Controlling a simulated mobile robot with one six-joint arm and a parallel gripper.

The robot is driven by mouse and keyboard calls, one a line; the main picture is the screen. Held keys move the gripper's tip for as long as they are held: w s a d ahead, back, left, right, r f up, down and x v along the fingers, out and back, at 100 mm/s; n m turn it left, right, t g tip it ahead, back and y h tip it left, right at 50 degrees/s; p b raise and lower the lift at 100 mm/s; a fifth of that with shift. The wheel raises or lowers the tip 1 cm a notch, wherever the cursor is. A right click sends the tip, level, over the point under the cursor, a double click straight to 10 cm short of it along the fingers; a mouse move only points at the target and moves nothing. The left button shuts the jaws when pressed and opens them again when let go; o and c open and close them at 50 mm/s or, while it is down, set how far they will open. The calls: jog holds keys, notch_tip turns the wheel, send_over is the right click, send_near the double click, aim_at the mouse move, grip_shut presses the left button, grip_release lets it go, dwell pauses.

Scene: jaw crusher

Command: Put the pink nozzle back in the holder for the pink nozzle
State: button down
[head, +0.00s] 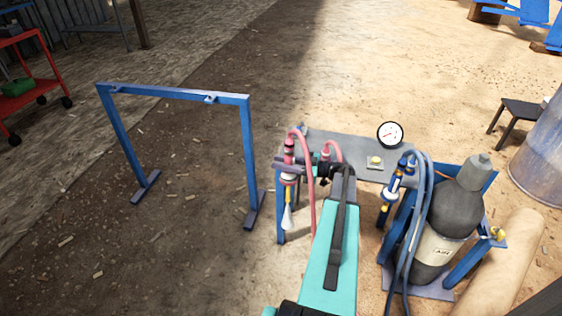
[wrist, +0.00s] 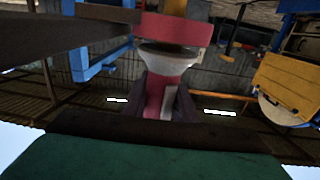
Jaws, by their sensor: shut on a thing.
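The pink nozzle (head: 289,152) is upright at the left end of the grey stand, with a pink hose arching from its top and a pale tip pointing down. My gripper (head: 303,162) reaches it from the right and is shut on its pink body. The wrist view, which looks upside down, shows the pink nozzle (wrist: 158,92) between my fingers, its white collar close against a pink-red ring that looks like the holder (wrist: 175,29). A yellow part shows beyond the ring. I cannot tell whether the nozzle is fully seated.
The grey stand top (head: 350,146) carries a round gauge (head: 390,134) and a yellow button (head: 375,161). A blue nozzle (head: 393,187) with blue hoses hangs at its right, beside a grey gas cylinder (head: 440,225). An empty blue frame (head: 175,92) stands on the left.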

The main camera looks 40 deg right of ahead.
jog(key=shift+f, duration=0.4)
jog(key=c, duration=1.4)
grip_release()
jog(key=shift+o, duration=0.2)
jog(key=shift+f, duration=0.1)
jog(key=shift+s+d, duration=0.1)
jog(key=shift+s, duration=0.05)
jog(key=v, duration=1.1)
jog(key=shift+s+b, duration=0.3)
jog(key=shift+b, duration=0.05)
jog(key=shift+d, duration=0.1)
